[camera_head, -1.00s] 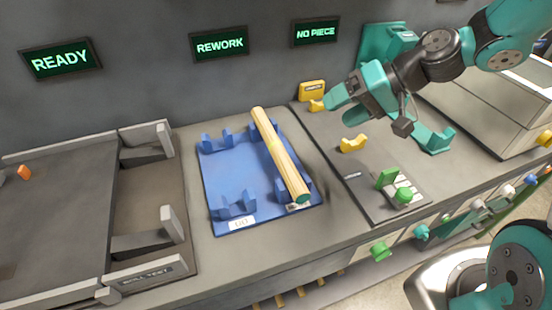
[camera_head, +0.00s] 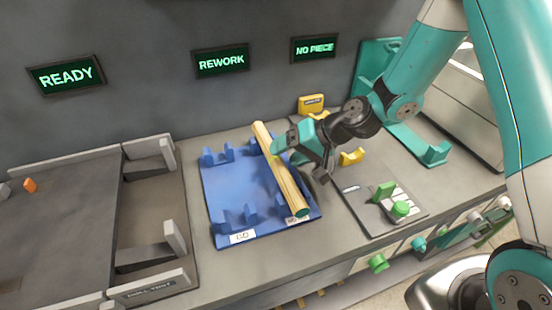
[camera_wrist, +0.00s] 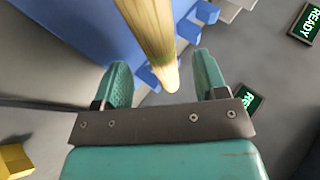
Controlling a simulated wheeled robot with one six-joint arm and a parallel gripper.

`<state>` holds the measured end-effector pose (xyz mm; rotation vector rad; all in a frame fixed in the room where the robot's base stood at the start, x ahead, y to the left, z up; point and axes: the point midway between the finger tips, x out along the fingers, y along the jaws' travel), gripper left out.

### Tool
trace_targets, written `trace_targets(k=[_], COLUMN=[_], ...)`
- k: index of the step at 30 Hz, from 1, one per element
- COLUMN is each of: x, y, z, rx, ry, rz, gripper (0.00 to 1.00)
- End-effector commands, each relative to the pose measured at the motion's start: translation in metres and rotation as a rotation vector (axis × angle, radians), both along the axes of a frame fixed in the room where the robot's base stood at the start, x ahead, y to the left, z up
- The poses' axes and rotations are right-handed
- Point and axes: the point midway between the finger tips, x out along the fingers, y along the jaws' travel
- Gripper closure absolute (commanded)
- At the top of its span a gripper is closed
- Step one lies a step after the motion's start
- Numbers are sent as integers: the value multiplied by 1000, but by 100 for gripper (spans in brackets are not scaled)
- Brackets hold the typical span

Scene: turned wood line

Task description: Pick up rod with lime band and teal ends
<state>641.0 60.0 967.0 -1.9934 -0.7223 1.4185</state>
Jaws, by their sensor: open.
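The rod (camera_head: 286,184) is pale wood with a teal end at its near tip, and lies along the right side of the blue tray (camera_head: 222,189) in its cradles. A small lime patch shows on it beside my gripper. My gripper (camera_head: 280,148) is at the rod's upper half, coming from the right. In the wrist view the rod (camera_wrist: 152,38) runs from the top edge down between the two teal fingers of my gripper (camera_wrist: 158,78). The fingers are apart and the rod is not clamped. The far part of the rod's band is hidden by my gripper.
The left cradles of the tray are empty. Yellow rests (camera_head: 352,157) and a panel with green knobs (camera_head: 400,208) are at the right. Screens hang on the wall behind.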

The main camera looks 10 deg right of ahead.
Motion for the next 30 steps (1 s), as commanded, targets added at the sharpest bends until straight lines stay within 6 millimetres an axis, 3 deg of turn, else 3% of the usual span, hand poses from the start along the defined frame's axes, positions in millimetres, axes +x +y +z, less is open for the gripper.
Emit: trace_targets(k=[6,14,22,24,30], x=[9,10,10,10,10], y=[21,23,23,23,23], z=[-17,-20,-20,-20,-19], rx=[1,0,0,1,1], ry=[2,0,0,0,0], rz=[1,0,0,0,0], gripper=[34,34,93,97,97])
